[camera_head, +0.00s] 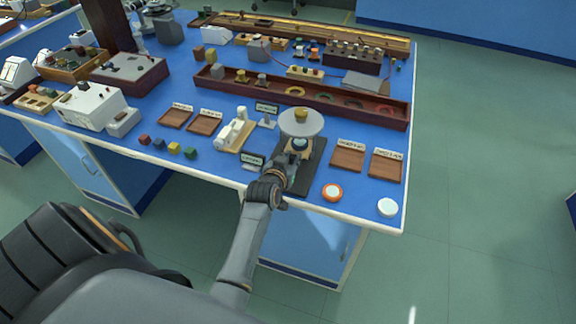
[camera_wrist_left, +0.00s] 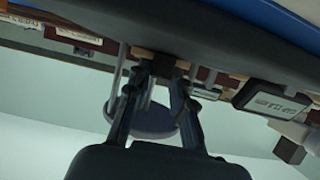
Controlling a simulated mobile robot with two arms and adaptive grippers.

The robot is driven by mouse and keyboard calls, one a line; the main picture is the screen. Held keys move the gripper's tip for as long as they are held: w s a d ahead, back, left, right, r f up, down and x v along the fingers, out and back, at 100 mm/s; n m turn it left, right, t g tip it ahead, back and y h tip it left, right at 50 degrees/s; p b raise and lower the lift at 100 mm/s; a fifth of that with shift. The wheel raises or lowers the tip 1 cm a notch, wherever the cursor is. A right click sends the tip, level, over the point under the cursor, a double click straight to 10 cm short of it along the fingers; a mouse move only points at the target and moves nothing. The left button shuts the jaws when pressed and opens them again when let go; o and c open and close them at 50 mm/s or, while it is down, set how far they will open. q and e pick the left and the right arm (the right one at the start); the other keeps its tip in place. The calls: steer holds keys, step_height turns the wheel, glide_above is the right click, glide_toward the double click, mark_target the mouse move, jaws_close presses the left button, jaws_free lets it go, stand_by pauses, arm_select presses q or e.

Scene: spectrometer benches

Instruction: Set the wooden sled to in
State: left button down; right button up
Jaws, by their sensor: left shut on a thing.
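A device with a round grey top (camera_head: 301,123) and a small yellowish knob stands on a dark base plate (camera_head: 313,165) near the front edge of the blue bench. My left gripper (camera_head: 296,152) reaches in under the round top from the front. In the left wrist view the left gripper (camera_wrist_left: 162,72) is shut on a small dark block at a light wooden piece (camera_wrist_left: 142,53), which looks like the wooden sled. The fingers and the top hide most of the sled in the head view, so its position is unclear. My right gripper is not in view.
Labelled wooden trays (camera_head: 348,158) lie right of the device, with an orange-rimmed disc (camera_head: 332,192) and a white disc (camera_head: 387,207) in front. A small cream instrument (camera_head: 234,133) stands left. A long dark red rail box (camera_head: 372,114) runs behind.

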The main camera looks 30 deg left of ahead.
arm_select(q)
steer(key=shift+w+r, duration=0.1)
steer(key=shift+w, duration=0.05)
steer(key=c, duration=1.5)
jaws_free()
steer(key=o, duration=0.3)
steer(key=shift+w, duration=0.1)
steer(key=shift+o, duration=0.2)
steer(key=v, duration=0.7)
